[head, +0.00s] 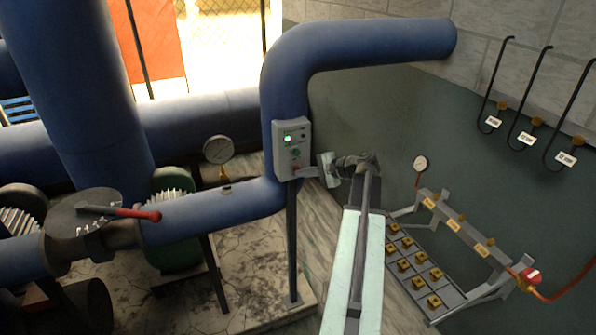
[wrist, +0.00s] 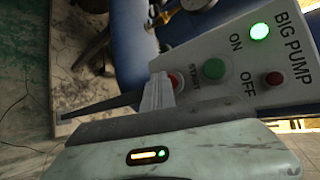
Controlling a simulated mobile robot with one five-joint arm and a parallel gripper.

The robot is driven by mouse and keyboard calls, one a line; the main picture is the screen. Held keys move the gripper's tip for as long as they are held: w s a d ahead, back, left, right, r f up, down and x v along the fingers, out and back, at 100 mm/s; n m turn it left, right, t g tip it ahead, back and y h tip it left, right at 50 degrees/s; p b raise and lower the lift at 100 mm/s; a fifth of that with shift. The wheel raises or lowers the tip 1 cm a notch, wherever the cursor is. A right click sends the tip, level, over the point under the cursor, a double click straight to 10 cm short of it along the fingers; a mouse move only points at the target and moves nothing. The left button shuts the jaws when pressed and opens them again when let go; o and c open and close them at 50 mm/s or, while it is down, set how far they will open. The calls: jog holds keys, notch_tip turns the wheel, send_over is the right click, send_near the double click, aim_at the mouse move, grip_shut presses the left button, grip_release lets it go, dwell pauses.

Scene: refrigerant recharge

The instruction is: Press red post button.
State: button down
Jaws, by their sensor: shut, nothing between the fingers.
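The control box (head: 292,150) is a pale panel on a dark post, marked BIG PUMP in the wrist view (wrist: 240,65). Its red button (wrist: 177,82) is at the lower end of the panel, partly hidden behind my fingers in the wrist view. A green START button (wrist: 213,69) sits beside it. The green ON lamp (wrist: 260,31) is lit, and the red OFF lamp (wrist: 273,79) looks dark. My gripper (wrist: 159,80) is shut and empty, with its tips at the red button. I cannot tell whether they touch it. In the head view my gripper (head: 304,171) reaches the box from the right.
A blue pipe (head: 283,80) runs up close behind the box. A gauge (head: 219,150) and a red-handled valve (head: 125,213) are at the left. A manifold (head: 455,222) and a tray with yellow blocks (head: 440,290) stand at the right. Hoses hang on the wall.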

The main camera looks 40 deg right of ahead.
jog(key=shift+w+d, duration=0.1)
jog(key=shift+w, duration=0.1)
jog(key=shift+s, duration=0.1)
dwell(0.4)
jog(key=shift+s+a, duration=0.35)
jog(key=shift+s, duration=0.4)
jog(key=s, duration=0.1)
jog(key=s+a, duration=0.1)
jog(key=s, duration=0.1)
jog(key=s+a, duration=0.1)
jog(key=shift+s, duration=0.3)
jog(key=shift+w, duration=0.1)
dwell(0.5)
